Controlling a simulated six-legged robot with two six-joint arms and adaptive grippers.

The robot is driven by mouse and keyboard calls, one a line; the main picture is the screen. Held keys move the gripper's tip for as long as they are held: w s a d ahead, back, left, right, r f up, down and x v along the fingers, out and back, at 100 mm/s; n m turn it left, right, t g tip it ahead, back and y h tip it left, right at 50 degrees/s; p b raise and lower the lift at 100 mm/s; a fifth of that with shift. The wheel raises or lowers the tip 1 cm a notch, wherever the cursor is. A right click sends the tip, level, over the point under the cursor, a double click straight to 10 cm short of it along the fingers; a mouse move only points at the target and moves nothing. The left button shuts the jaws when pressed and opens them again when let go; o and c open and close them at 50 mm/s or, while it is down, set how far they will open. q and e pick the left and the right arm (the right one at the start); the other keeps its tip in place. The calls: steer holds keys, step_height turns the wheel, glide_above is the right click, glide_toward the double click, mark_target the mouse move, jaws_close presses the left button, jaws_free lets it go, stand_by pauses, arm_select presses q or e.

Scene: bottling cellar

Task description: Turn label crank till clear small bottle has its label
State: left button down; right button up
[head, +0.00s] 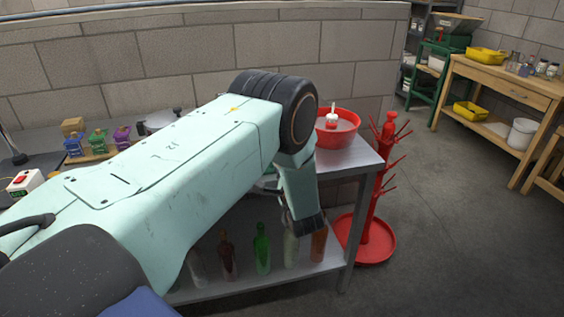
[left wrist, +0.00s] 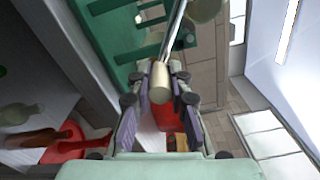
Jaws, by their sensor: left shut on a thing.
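In the left wrist view, my left gripper (left wrist: 160,92) is shut around the pale cylindrical crank handle (left wrist: 158,83). A thin metal rod (left wrist: 174,30) runs from the handle toward the top of the view. A green machine frame (left wrist: 118,48) stands just beside the handle. In the head view my left arm crosses the workbench and bends down at its front right; the jaws and crank cannot be made out there. The arm hides most of the labelling machine. I cannot make out the small clear bottle or its label. My right gripper is not in view.
Several bottles, including a green one (head: 262,250), stand on the bench's lower shelf. A red basin (head: 338,127) sits on the bench's right end. A red bottle tree (head: 370,215) stands on the floor beside it. Open floor lies to the right, before a wooden table (head: 515,85).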

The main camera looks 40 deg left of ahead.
arm_select(q)
steer(key=shift+s+a+f, duration=0.1)
steer(key=shift+s+f, duration=0.05)
steer(key=shift+f, duration=0.05)
stand_by(0.3)
steer(key=c, duration=1.3)
jaws_free()
steer(key=shift+o, duration=0.2)
steer(key=shift+r, duration=0.1)
steer(key=v, duration=1.2)
